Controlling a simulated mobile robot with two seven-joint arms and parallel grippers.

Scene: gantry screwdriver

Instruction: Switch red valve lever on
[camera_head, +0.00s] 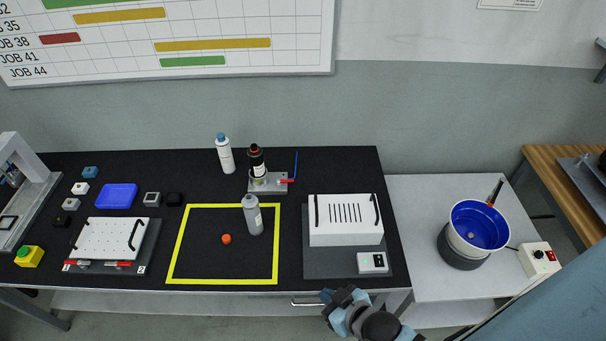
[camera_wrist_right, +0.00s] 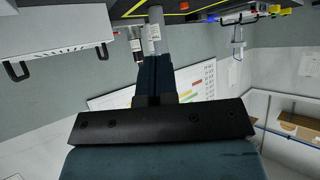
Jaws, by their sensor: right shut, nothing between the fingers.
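The red valve lever (camera_head: 286,181) is a small red bar on a grey metal valve stand (camera_head: 267,187) at the back of the black table. My left gripper is not in view.
A grey bottle (camera_head: 254,216) and an orange cap (camera_head: 226,239) are inside a yellow outlined square (camera_head: 175,253). A white lidded box (camera_head: 343,222) stands at the table's right. A white bottle (camera_head: 225,155) stands at the back. A blue pot (camera_head: 478,227) is on the side table.

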